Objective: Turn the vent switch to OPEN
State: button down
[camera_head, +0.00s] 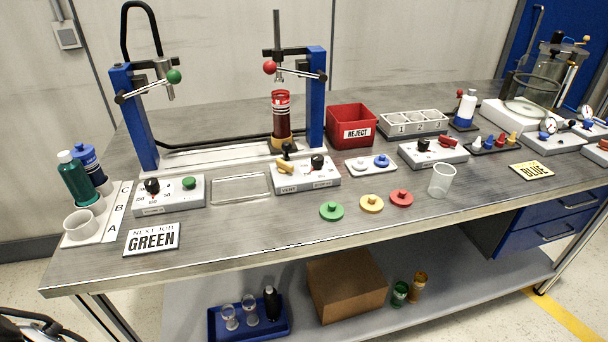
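A black knob (318,162) sits on the right part of the same box. A small black lever (287,149) stands just behind the yellow knob. My gripper is not clearly visible in this view.
Behind the box stands a blue press frame (316,100) with a red bottle (281,118). Another white box (168,196) with a green button is to the left. Green (331,210), yellow (371,203) and red (401,197) discs lie in front.

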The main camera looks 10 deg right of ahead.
aim_at(284, 167)
jog(key=i+j+z, duration=0.1)
jog(key=z, duration=0.35)
jog(key=j+z, duration=0.45)
jog(key=i+l, duration=0.05)
jog(key=l, duration=0.05)
